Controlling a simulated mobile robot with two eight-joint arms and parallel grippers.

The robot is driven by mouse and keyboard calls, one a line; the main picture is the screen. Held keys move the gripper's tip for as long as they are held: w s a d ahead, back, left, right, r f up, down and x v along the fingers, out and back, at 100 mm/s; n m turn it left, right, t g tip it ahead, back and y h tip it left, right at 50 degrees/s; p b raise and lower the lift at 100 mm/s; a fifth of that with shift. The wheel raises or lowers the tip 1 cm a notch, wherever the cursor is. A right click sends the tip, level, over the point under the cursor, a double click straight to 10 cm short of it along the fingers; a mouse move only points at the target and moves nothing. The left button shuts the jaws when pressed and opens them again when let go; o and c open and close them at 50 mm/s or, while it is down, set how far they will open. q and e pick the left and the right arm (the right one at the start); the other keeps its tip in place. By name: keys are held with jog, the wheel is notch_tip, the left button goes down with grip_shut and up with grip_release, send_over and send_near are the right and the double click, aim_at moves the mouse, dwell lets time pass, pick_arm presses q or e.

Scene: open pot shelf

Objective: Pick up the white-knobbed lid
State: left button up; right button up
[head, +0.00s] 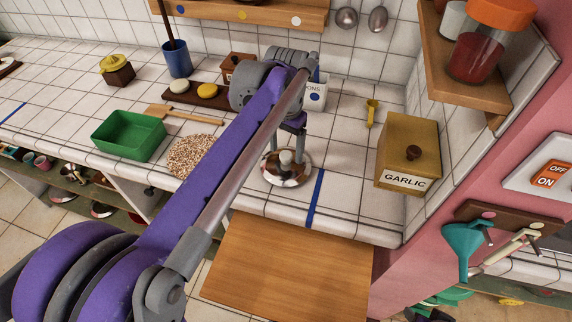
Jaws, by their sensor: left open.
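The shiny metal lid (286,177) with a pale, whitish knob (286,158) lies on the white tiled counter near its front edge. My left gripper (287,150) points down over the lid. Its two fingers are open and appear on either side of the knob. I cannot tell whether they touch it. My purple left arm crosses the view and hides part of the counter behind it. My right gripper is not in view.
A green tray (129,136) and a round speckled mat (190,156) lie to the left. A GARLIC box (408,150) stands to the right, and a blue tape strip (316,198) runs beside the lid. A wooden board (290,265) is in front, below the counter.

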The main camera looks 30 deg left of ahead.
pick_arm(q)
jog(key=shift+f, duration=0.5)
grip_shut()
dwell(1.1)
